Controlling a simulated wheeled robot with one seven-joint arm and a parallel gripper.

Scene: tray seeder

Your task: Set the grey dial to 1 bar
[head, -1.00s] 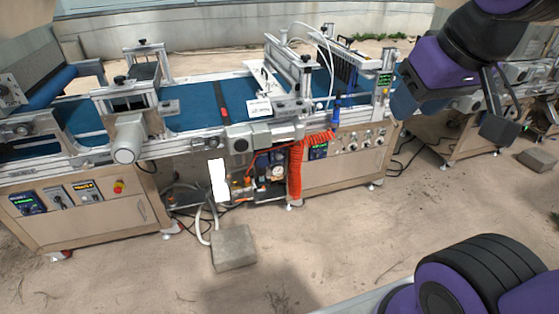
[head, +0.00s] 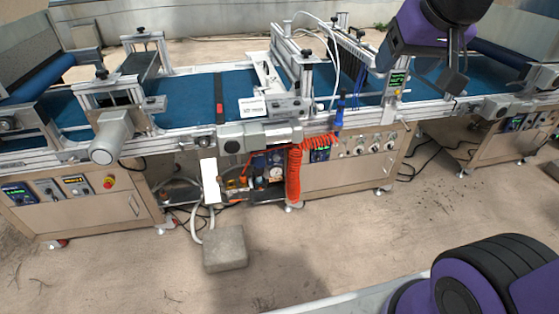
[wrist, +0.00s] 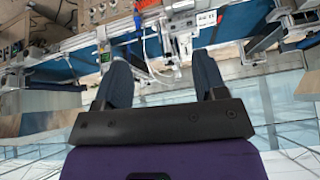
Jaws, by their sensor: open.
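A small round white gauge (head: 276,172) sits among the fittings in the open bay under the conveyor, beside the coiled orange hose. I cannot make out for sure which part is the grey dial or how it is set. Several small round knobs (head: 360,150) are on the cabinet front right of the hose; their markings are too small to read. My gripper (wrist: 162,78) is open and empty, its two dark blue fingers apart in the wrist view. It is raised at the upper right of the head view, well clear of the gauge and knobs.
The orange hose (head: 294,176) hangs at the bay's right side. A concrete block (head: 225,248) lies on the ground in front. Pale hoses and cables reach the ground near it. The ground before the right cabinet (head: 350,177) is mostly clear.

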